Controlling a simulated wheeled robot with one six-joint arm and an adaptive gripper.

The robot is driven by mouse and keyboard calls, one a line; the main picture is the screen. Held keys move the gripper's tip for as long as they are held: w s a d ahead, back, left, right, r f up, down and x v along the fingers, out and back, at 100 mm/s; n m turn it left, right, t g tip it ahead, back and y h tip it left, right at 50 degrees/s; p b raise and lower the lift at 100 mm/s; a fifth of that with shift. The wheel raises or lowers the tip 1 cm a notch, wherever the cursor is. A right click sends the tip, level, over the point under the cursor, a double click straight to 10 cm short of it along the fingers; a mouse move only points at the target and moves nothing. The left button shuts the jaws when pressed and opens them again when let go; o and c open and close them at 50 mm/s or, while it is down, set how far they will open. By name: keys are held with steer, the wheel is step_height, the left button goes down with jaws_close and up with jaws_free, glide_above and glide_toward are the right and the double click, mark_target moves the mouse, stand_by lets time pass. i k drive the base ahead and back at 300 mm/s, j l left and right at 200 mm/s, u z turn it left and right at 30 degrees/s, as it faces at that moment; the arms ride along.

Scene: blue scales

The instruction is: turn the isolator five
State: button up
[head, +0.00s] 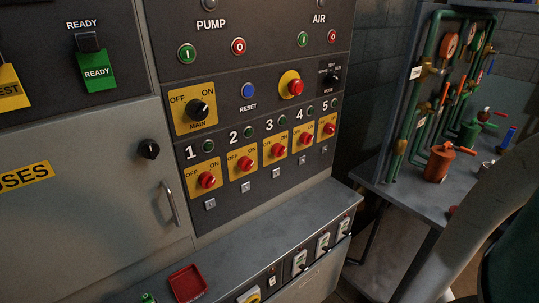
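Isolator five (329,128) is a red rotary knob on a yellow plate, under the number 5 at the right end of a row on the dark grey panel (225,142). It looks small and I cannot tell for sure which way its handle points. Isolators one (207,180), two (245,163), three (278,150) and four (306,139) are similar red knobs to its left. My gripper is not in view.
Above the row are the black main switch (198,110), a blue reset button (248,91) and a red emergency button (296,87). A grey ledge (225,262) with sockets juts out below. Green pipework and an orange can (437,165) stand on a right-hand bench.

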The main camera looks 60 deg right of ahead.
mark_target(329, 128)
steer(key=z, duration=1.55)
